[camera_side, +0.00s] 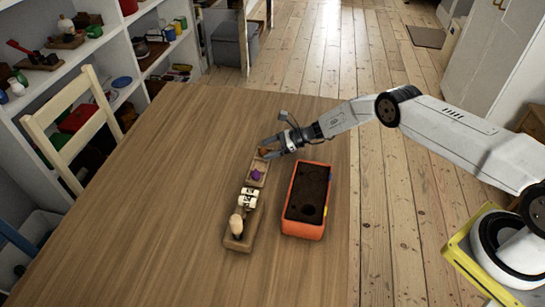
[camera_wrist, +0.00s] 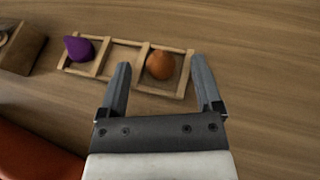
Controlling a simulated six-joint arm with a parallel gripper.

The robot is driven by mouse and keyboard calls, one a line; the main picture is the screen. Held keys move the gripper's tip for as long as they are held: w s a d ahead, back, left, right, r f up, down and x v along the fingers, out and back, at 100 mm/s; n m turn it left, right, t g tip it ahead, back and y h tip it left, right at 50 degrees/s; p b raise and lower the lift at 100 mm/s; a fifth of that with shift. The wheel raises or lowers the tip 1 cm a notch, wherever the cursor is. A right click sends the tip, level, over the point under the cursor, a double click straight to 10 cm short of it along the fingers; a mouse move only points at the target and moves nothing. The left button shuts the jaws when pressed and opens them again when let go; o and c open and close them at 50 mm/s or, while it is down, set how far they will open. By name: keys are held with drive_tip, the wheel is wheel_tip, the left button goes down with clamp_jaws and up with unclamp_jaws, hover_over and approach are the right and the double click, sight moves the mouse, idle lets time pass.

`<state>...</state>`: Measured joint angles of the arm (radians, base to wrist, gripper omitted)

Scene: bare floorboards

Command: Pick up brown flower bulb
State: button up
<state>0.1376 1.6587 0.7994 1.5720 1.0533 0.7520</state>
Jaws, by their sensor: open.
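The brown flower bulb (camera_wrist: 160,65) sits in an end compartment of a small wooden tray (camera_wrist: 125,43). In the side view the bulb (camera_side: 264,151) shows only as a small brown patch beside my gripper (camera_side: 268,148). In the wrist view my gripper (camera_wrist: 160,80) is open, with one finger to the left of the bulb and one to the right. The bulb lies a little beyond the space between the fingertips. I cannot tell the gripper's height above the tray. A purple bulb (camera_wrist: 78,48) sits in the compartment at the tray's other end.
An orange planter (camera_side: 304,229) filled with dark soil stands to the right of the tray. White number blocks (camera_side: 248,198) and a wooden-handled tool on a wooden stand (camera_side: 238,242) are nearer the camera. The table's left side is clear.

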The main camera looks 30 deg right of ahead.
drive_tip(key=shift+w+a+f, duration=0.2)
drive_tip(key=shift+a, duration=0.25)
drive_tip(key=shift+a+f, duration=0.1)
drive_tip(key=shift+a, duration=0.05)
drive_tip(key=shift+f, duration=0.15)
clamp_jaws()
